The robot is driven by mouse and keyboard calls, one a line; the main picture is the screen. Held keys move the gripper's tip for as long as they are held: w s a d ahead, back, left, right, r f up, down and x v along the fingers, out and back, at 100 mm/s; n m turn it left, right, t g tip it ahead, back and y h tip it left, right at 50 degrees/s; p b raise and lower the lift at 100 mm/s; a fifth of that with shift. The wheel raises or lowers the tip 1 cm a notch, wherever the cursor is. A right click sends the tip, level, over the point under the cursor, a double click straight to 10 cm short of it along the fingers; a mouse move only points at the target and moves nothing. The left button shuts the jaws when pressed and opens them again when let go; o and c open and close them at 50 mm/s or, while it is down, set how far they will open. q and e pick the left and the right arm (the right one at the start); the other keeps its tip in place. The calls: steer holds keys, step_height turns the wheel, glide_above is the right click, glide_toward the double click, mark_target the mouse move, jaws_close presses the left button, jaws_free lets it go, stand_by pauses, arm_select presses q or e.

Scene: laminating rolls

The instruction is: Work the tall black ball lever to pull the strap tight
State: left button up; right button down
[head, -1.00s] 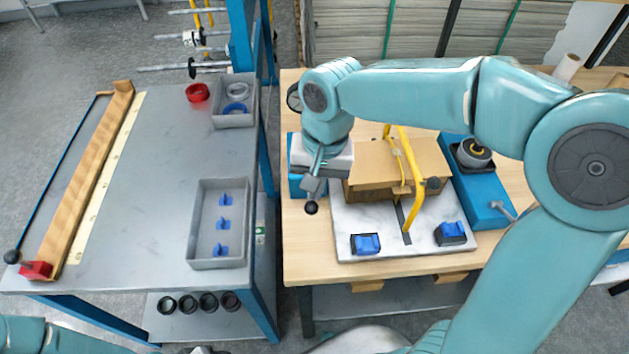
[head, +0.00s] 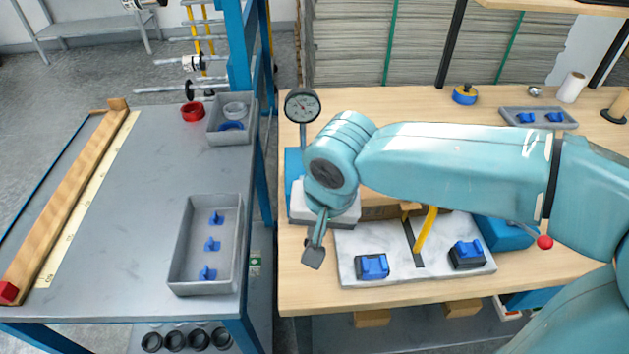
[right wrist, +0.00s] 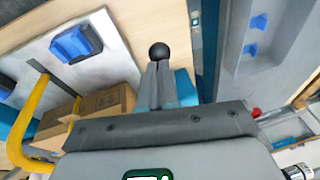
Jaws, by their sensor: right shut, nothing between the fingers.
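A black ball (right wrist: 159,51), which looks like the end of the lever, shows in the right wrist view just beyond my fingertips. I cannot tell whether they touch. My right gripper (head: 313,257) is shut and empty, pointing down at the left edge of the wooden bench; it also shows in the right wrist view (right wrist: 160,78). In the head view the gripper hides the ball. A cardboard box (right wrist: 108,103) stands on the white marble plate (head: 365,240), partly hidden by my arm. A yellow bar or strap (head: 427,230) rises beside it. My left gripper is out of view.
Two blue blocks (head: 372,266) sit on the plate's front edge. A dial gauge (head: 302,106) stands behind my arm. A red ball knob (head: 545,242) sticks out at right. A grey bench (head: 120,220) with a tray (head: 175,270) lies left across a gap.

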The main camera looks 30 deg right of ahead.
steer(key=shift+s+f, duration=0.2)
steer(key=shift+f, duration=0.1)
steer(key=shift+w+r+p, duration=0.15)
steer(key=shift+r+p, duration=0.2)
steer(key=shift+p, duration=0.05)
steer(key=w+p+v, duration=0.1)
steer(key=p+v, duration=0.3)
steer(key=v, duration=0.9)
steer(key=shift+w+d+r, duration=0.15)
steer(key=shift+w+d, duration=0.15)
steer(key=shift+d, duration=0.1)
steer(key=shift+s, duration=0.1)
